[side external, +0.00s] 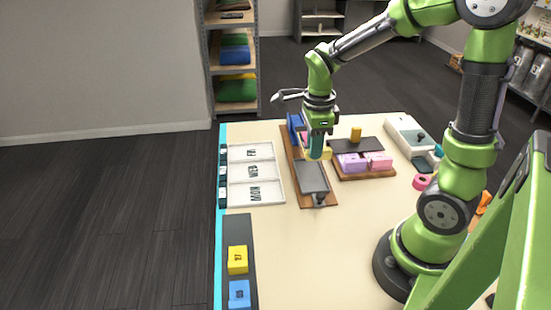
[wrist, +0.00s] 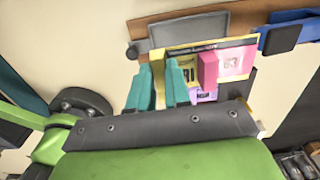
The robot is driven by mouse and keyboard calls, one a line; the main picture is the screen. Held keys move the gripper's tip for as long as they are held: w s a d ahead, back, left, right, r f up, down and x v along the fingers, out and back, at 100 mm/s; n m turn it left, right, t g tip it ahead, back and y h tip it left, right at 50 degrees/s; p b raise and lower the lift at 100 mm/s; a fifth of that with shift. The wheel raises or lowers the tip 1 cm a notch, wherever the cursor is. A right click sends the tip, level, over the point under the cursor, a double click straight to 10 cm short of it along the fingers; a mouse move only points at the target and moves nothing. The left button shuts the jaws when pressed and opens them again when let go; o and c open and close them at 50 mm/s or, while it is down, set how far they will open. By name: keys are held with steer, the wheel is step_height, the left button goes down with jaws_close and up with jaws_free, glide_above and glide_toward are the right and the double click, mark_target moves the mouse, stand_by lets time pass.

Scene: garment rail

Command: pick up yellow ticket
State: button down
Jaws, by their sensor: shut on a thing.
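My gripper (side external: 316,150) is above the middle of the table, beside the dark grey tray. Its teal fingers are shut on a yellow piece, the yellow ticket (side external: 327,154), which shows just right of the fingers. In the wrist view my gripper (wrist: 162,76) has yellow of the ticket (wrist: 158,86) between its teal fingers. The fingers hide part of it, and I cannot tell its full outline. Lilac (side external: 352,162) and pink (side external: 378,160) tickets sit on a wooden board to the right. They also show in the wrist view.
A dark grey tray (side external: 312,176) lies on a wooden strip. White compartments (side external: 256,170) stand left of it. A yellow block (side external: 237,259) and a blue block (side external: 239,293) lie on a dark strip at front left. The front middle is clear.

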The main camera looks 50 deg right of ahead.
steer(key=shift+r, duration=2.4)
